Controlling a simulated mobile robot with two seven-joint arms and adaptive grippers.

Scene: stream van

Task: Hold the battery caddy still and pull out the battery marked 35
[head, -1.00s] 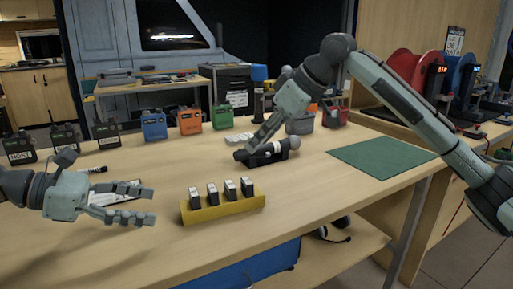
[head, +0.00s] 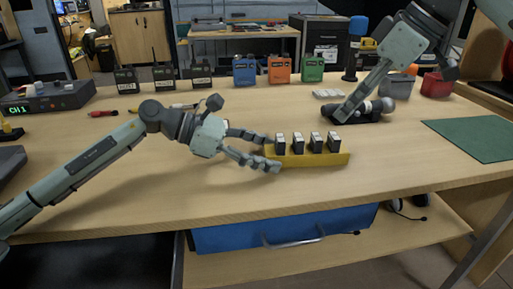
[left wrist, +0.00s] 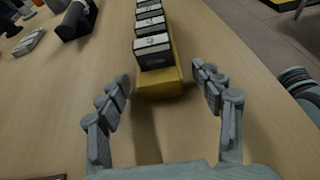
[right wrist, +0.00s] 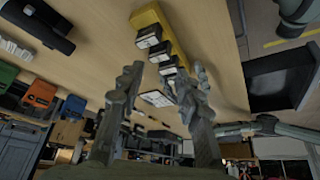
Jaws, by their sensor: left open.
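The yellow battery caddy (head: 305,160) lies on the table with several dark, pale-topped batteries (head: 316,141) upright in a row. Their numbers are too small to read, so I cannot tell which is 35. My left gripper (head: 262,151) is open at the caddy's left end. In the left wrist view the fingertips (left wrist: 160,77) lie on either side of the caddy's near end (left wrist: 162,88), with gaps showing. My right gripper (head: 342,114) is behind and right of the caddy, beside a black cradle. In the right wrist view its fingers (right wrist: 165,75) are apart and empty.
The black cradle (head: 367,115) with a cylindrical object stands behind the caddy. Several radios line the back, including an orange one (head: 281,69). A green mat (head: 475,138) lies right, a control box (head: 48,95) left. The table in front of the caddy is clear.

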